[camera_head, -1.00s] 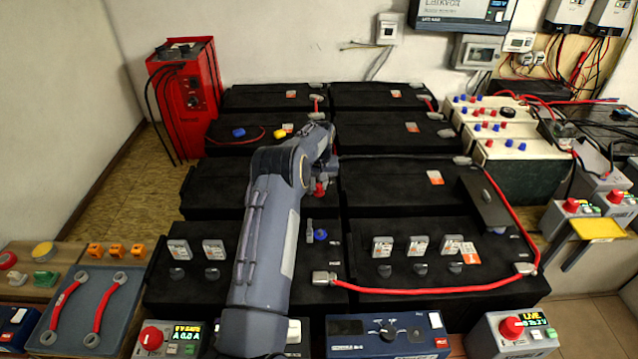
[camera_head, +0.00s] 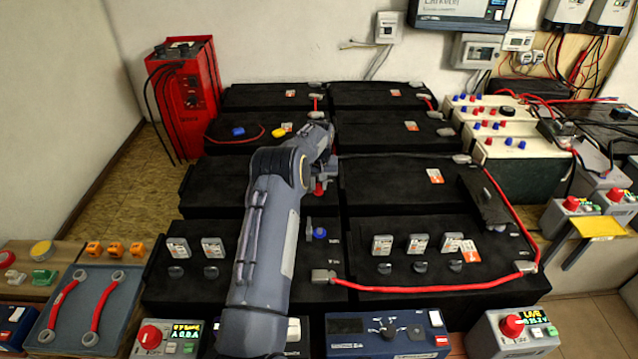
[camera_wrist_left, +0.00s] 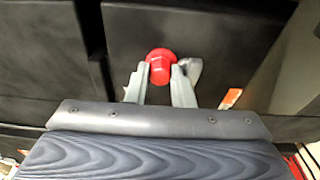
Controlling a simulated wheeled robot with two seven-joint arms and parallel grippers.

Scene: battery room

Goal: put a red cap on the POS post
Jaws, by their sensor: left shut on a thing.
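A red cap (camera_head: 320,188) shows just below my left gripper (camera_head: 324,176), over the middle-left black battery (camera_head: 215,185). In the left wrist view the red cap (camera_wrist_left: 161,58) sits between the two fingertips of my left gripper (camera_wrist_left: 160,76), which is shut on it. A grey terminal piece (camera_wrist_left: 192,66) shows beside the right finger. The POS post cannot be made out; whether it is under the cap is hidden. A blue cap (camera_head: 320,233) stands on the front-left battery. My right gripper is not in view.
A red cable (camera_head: 430,290) runs along the front-right battery and up its right side. Small grey blocks and knobs stand on the front batteries. A blue tray (camera_head: 62,328) with red links lies front left. A red charger (camera_head: 185,100) stands back left.

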